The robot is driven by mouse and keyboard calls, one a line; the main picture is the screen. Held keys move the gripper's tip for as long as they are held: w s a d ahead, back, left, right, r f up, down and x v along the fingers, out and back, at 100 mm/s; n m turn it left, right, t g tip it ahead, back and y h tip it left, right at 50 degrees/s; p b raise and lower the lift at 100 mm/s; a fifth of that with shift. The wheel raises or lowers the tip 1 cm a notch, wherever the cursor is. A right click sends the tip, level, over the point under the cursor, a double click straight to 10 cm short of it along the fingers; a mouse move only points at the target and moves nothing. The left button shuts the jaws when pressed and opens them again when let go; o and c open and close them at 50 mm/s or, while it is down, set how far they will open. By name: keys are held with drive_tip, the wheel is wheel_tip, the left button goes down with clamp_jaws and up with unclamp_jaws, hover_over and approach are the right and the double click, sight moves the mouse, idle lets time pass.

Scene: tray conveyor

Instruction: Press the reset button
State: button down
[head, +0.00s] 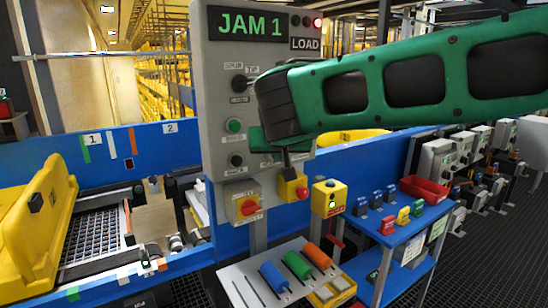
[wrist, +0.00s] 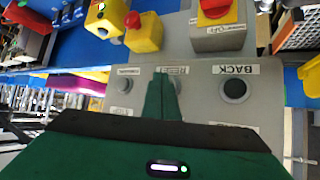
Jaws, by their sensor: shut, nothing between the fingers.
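The grey control panel (head: 222,100) stands upright with a "JAM 1" display (head: 249,24). My gripper (head: 254,138) is in front of its lower part, with its fingers closed together and empty. In the wrist view, upside down, the green fingers (wrist: 162,78) point at the panel (wrist: 205,100) over a middle button, which is mostly hidden behind them. The label above that button (wrist: 172,70) is partly covered and seems to read RESET. A dark button marked BACK (wrist: 234,89) is to its right, and a smaller button (wrist: 122,113) to its left. I cannot tell whether the fingertips touch the button.
Below the panel are a red-and-yellow rotary switch (head: 246,206), a yellow box with a red button (head: 293,187) and another yellow button box (head: 329,197). A blue cart (head: 405,235) with small parts stands right. A yellow tote (head: 45,220) sits on the conveyor left.

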drive_tip(key=shift+w+a, duration=0.3)
drive_tip(key=shift+w, duration=0.15)
idle(0.8)
drive_tip(key=shift+s+d, duration=0.5)
drive_tip(key=shift+s, duration=0.3)
drive_tip(key=s+d, duration=0.1)
drive_tip(key=s, duration=0.1)
drive_tip(key=s+d, duration=0.2)
idle(0.6)
idle(0.5)
